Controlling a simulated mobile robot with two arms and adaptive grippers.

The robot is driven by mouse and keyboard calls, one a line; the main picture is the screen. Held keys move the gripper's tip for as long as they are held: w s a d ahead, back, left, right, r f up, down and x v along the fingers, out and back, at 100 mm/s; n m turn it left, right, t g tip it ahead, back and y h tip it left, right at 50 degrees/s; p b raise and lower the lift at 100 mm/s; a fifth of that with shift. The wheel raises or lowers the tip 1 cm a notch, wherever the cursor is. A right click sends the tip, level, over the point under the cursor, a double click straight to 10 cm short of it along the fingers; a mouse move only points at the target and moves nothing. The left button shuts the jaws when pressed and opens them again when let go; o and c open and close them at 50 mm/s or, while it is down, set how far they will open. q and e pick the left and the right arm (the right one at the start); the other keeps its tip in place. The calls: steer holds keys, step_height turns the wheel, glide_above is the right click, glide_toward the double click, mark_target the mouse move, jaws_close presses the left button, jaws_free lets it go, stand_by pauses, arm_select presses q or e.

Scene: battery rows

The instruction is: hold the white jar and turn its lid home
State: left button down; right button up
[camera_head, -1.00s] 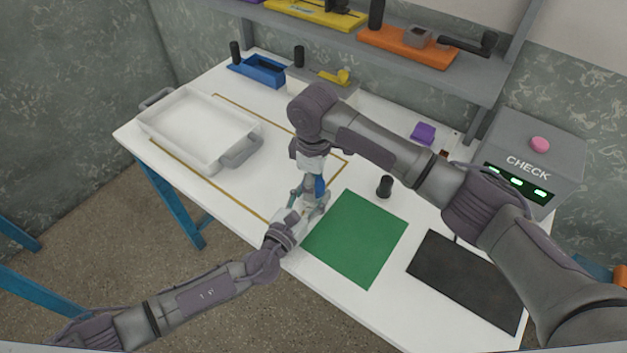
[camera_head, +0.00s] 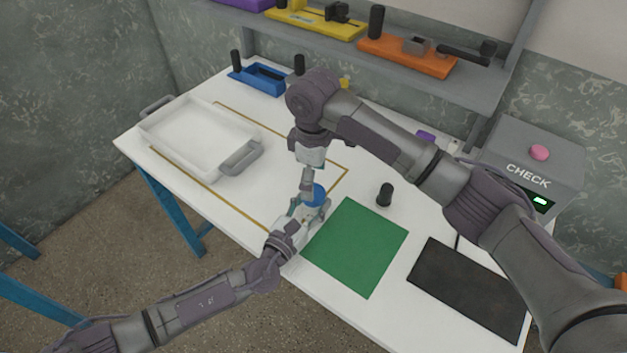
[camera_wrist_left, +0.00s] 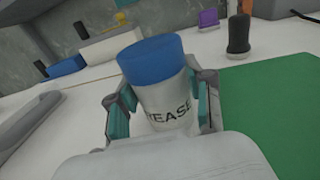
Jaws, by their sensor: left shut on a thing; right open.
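The white jar (camera_wrist_left: 168,104) has dark lettering, of which "EASE" shows in the left wrist view. Its blue lid (camera_wrist_left: 150,61) sits on top; I cannot tell how tightly. The jar leans slightly in that view. My left gripper (camera_head: 308,213) is shut on the jar's body, with teal-padded fingers (camera_wrist_left: 160,105) on both sides below the lid. In the head view the lid (camera_head: 314,194) shows above those fingers. My right gripper (camera_head: 308,184) points down just above the lid and is open. Its fingertips are small and partly hard to make out.
The green mat (camera_head: 356,246) lies right of the jar, with a black mat (camera_head: 468,288) beyond it. A black peg (camera_head: 384,194) stands behind the green mat. A white tray (camera_head: 190,168) is at left. The grey CHECK box (camera_head: 528,160) stands at back right.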

steer(key=shift+c, duration=0.4)
step_height(320, 180, up, 4)
steer(key=shift+f+n, duration=0.25)
steer(key=shift+n, duration=0.05)
steer(key=shift+f, duration=0.1)
steer(key=shift+f, duration=3.95)
steer(key=c, duration=1.2)
steer(key=o, duration=1.4)
steer(key=shift+c, duration=0.2)
steer(key=shift+r, duration=0.1)
